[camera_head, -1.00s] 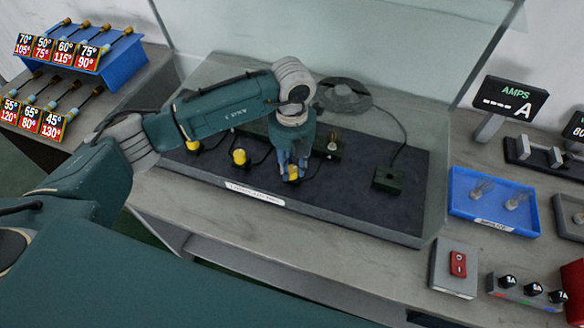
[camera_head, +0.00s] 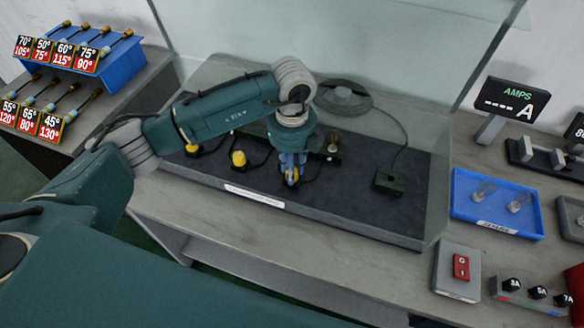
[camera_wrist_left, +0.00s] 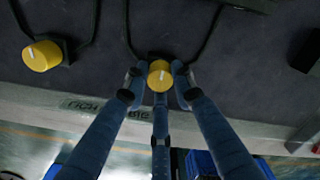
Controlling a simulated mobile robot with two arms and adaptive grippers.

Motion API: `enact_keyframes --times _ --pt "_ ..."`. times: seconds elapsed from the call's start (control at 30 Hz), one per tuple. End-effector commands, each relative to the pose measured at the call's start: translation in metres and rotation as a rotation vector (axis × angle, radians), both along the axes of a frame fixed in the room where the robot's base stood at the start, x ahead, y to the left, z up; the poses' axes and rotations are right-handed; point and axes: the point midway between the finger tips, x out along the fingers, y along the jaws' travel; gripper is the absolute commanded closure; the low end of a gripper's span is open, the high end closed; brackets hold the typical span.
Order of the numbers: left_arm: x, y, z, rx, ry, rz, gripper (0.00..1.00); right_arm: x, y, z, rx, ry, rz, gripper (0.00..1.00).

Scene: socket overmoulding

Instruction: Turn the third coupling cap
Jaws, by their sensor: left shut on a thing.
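Three yellow coupling caps stand in a row on the dark mat (camera_head: 345,205): the left cap (camera_head: 192,149), the middle cap (camera_head: 238,159) and the third coupling cap (camera_head: 292,178) at the right. My left gripper (camera_head: 291,174) comes down over the third cap from above and hides most of it. In the left wrist view, the third cap (camera_wrist_left: 160,78) sits between the blue fingers, which are shut on it. A short pale mark shows on its top. A neighbouring cap (camera_wrist_left: 42,55) lies to the left there, with a similar mark. My right gripper is not in view.
A clear upright screen (camera_head: 310,45) stands behind the mat. A small bulb (camera_head: 333,141) and a dark green box (camera_head: 389,180) with a cable are right of the gripper. A blue tray (camera_head: 462,205) and a red switch (camera_head: 461,267) lie further right.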

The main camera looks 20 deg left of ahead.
Motion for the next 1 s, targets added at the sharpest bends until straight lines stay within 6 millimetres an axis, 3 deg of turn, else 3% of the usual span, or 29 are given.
enact_keyframes --times 0.43,0.47,0.53,0.83,1.0 --pt "0.002 0.000 0.002 -0.001 -0.006 0.009 1.00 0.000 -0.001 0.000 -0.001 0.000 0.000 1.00" --pt "0.002 0.000 0.002 -0.001 -0.006 0.009 0.69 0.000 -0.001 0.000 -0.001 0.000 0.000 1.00" --pt "0.002 0.000 0.002 0.000 -0.006 0.009 0.56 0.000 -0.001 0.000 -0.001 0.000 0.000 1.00" --pt "0.001 0.000 0.002 0.000 -0.003 0.008 0.56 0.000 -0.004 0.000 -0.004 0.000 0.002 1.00" --pt "0.002 0.000 0.019 -0.001 -0.006 0.007 0.56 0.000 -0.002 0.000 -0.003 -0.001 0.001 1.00"
